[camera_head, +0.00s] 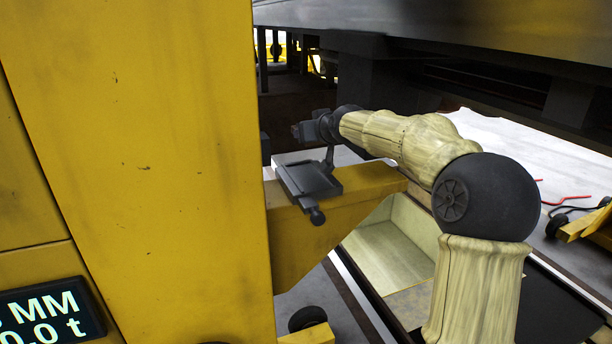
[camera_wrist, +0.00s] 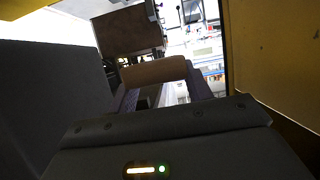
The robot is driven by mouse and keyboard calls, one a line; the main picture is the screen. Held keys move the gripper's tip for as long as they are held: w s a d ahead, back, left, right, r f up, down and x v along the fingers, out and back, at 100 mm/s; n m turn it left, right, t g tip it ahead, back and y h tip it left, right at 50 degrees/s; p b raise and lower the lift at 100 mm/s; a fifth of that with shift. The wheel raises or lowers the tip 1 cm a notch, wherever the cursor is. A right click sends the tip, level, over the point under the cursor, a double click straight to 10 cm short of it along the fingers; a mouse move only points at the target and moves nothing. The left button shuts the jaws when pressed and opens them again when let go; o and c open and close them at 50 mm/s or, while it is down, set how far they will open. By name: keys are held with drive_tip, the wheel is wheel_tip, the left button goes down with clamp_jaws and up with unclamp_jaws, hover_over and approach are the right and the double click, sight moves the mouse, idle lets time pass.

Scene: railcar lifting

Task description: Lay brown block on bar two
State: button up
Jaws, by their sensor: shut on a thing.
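My gripper (camera_head: 325,126) is at the end of my arm, above the yellow beam with the dark tray. In the wrist view its fingers (camera_wrist: 163,92) are shut on a brown block (camera_wrist: 154,71), which shows as a tan-brown strip across the fingertips. The block cannot be made out in the head view. The yellow beam (camera_head: 370,190) sticks out to the right from the yellow column. I see no label that tells which bar is bar two.
The yellow column (camera_head: 150,150) fills the left, with a display (camera_head: 45,312) low down. A dark tray (camera_head: 308,178) sits on the beam. A darker brown boxy thing (camera_wrist: 128,32) lies beyond the fingers. The grey railcar underside (camera_head: 440,20) hangs overhead. A pale bin (camera_head: 390,255) stands below.

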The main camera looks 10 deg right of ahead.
drive_tip(key=shift+s+r, duration=0.1)
drive_tip(key=shift+s, duration=0.05)
drive_tip(key=p, duration=0.2)
hover_over(311, 181)
drive_tip(key=f, duration=0.5)
drive_tip(key=shift+d+f, duration=0.2)
drive_tip(key=shift+f, duration=0.4)
drive_tip(key=shift+a+f, duration=0.1)
drive_tip(key=shift+a, duration=0.25)
drive_tip(key=shift+d+f+p, duration=0.15)
drive_tip(key=shift+f+p, duration=0.6)
drive_tip(key=shift+f, duration=1.15)
